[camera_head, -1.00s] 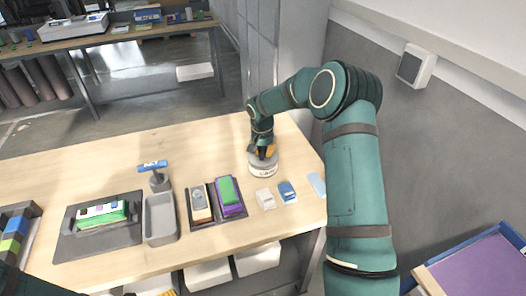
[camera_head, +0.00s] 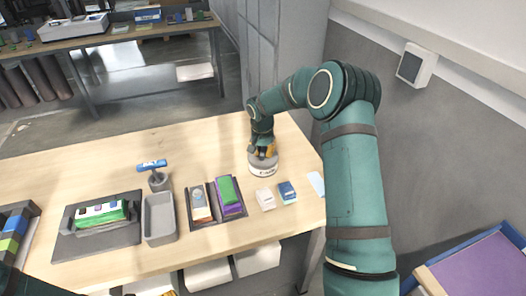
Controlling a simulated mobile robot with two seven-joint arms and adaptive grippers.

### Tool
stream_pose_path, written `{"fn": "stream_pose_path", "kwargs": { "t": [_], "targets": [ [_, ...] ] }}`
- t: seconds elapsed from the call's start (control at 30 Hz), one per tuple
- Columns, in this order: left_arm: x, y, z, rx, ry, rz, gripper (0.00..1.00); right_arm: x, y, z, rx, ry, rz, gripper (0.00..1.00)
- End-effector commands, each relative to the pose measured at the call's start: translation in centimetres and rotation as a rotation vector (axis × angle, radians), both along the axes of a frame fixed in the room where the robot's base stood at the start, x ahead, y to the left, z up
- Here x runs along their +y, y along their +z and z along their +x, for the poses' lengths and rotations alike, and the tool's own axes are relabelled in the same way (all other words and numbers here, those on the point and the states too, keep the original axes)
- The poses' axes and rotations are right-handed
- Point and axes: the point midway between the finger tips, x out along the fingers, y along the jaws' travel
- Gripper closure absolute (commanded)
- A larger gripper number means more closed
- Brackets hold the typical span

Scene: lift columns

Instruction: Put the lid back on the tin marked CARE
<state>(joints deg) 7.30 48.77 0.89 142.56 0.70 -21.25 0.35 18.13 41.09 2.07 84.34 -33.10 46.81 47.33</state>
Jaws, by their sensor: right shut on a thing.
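A round white tin (camera_head: 263,170) stands upright near the back right of the wooden table, with dark lettering on its front that is too small to read surely. My right gripper (camera_head: 263,153) points down at the top of the tin. It is shut on what seems to be the lid, which its fingers mostly hide. I cannot tell whether the lid is fully seated on the tin. A bit of my left arm shows at the bottom left corner; its gripper is out of view.
In front of the tin lie a white box (camera_head: 265,198), a blue box (camera_head: 287,192) and a pale blue card (camera_head: 317,184). To the left are a dark tray (camera_head: 215,220), a grey bin (camera_head: 160,219) and a blue-topped stand (camera_head: 154,166).

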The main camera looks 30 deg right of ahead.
Motion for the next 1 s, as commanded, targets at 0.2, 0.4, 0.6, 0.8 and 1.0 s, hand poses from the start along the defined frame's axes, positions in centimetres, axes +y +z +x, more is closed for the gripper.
{"fn": "stream_pose_path", "kwargs": {
  "t": [0.2, 0.4, 0.6, 0.8, 1.0],
  "targets": [
    [0.0, 0.03, 0.0, 0.0, 0.0, 0.0, 0.0, 0.01, 0.06, 0.01, 0.0, 0.001, 0.0, 1.0],
    [0.0, -0.01, 0.0, 0.0, 0.0, 0.0, 0.0, 0.01, 0.04, 0.02, -0.001, 0.001, -0.001, 1.0],
    [0.0, -0.26, 0.0, 0.0, 0.0, 0.0, 0.0, 0.05, -0.01, 0.05, -0.001, 0.002, -0.001, 1.0],
    [0.0, -0.23, 0.0, 0.0, 0.0, 0.0, 0.0, 0.02, 0.02, 0.03, -0.001, 0.001, -0.001, 1.0],
    [-0.01, -0.22, 0.0, 0.0, 0.0, 0.0, 0.0, 0.02, 0.01, 0.03, -0.001, 0.001, -0.001, 0.71]
  ]
}}
